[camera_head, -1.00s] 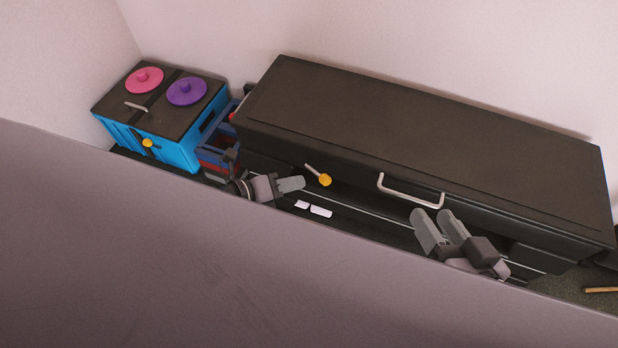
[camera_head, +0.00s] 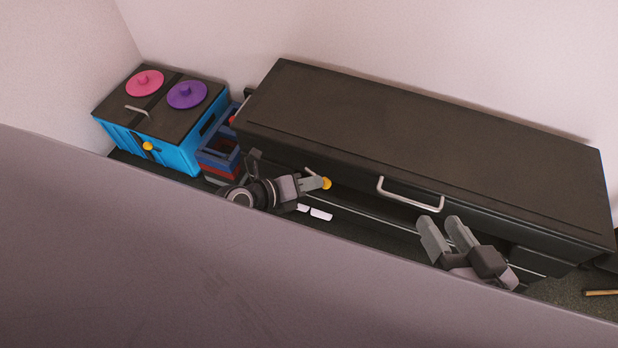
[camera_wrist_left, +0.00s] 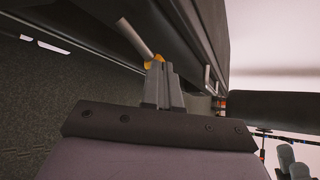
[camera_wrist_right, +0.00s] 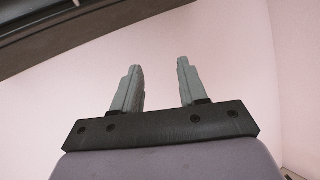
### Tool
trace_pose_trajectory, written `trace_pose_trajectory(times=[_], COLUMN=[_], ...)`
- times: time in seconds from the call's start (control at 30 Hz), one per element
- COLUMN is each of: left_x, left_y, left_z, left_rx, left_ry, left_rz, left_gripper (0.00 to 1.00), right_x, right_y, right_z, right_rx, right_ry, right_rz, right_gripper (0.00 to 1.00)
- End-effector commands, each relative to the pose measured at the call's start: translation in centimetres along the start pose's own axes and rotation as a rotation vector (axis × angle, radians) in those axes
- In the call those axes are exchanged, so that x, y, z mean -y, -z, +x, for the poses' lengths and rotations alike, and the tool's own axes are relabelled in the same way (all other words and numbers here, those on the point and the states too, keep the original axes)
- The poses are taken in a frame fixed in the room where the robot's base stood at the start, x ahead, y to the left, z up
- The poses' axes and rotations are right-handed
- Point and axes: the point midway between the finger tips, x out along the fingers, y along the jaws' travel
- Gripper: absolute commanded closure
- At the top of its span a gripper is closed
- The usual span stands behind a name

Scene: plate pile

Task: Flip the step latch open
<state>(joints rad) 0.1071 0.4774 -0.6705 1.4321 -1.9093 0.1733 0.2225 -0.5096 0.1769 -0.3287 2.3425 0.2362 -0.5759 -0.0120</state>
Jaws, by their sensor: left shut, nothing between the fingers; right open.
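The step latch (camera_head: 327,183) is a yellow knob with a short pale lever on the front of the long black step unit (camera_head: 430,135). In the left wrist view the yellow knob (camera_wrist_left: 158,58) shows just behind the fingertips, with the pale lever (camera_wrist_left: 135,38) slanting up to the left. My left gripper (camera_head: 318,184) is shut and empty, its tips at the knob; whether they touch cannot be told. My right gripper (camera_head: 447,222) is open and empty in front of the unit, below the metal handle (camera_head: 410,195). It shows open in the right wrist view (camera_wrist_right: 160,72).
White pieces (camera_head: 320,214) lie below the latch. A large plain surface fills the foreground.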

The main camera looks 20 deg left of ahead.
Motion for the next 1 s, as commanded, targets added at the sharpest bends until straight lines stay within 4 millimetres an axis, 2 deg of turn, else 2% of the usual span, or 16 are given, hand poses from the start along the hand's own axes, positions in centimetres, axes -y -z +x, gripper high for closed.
trace_pose_trajectory(times=[0.07,0.4,0.77,1.0], left_x=[0.6,0.1,0.0,0.6], left_y=[-0.1,1.0,1.2,0.9], left_z=[0.0,1.3,1.4,1.1], left_rx=[-0.001,-0.006,-0.012,-0.012], left_ry=[-0.019,-0.048,-0.048,-0.047], left_rz=[0.017,0.054,0.052,0.051], left_gripper=[1.0,1.0,1.0,1.0], right_x=[0.0,0.0,0.1,0.3], right_y=[0.4,-0.1,-0.1,0.7], right_z=[0.2,0.4,0.4,0.1], right_rx=[0.03,0.067,0.064,0.064], right_ry=[-0.009,-0.011,-0.01,-0.01], right_rz=[0.023,0.047,0.044,0.044], right_gripper=[0.57,0.57,0.57,0.57])
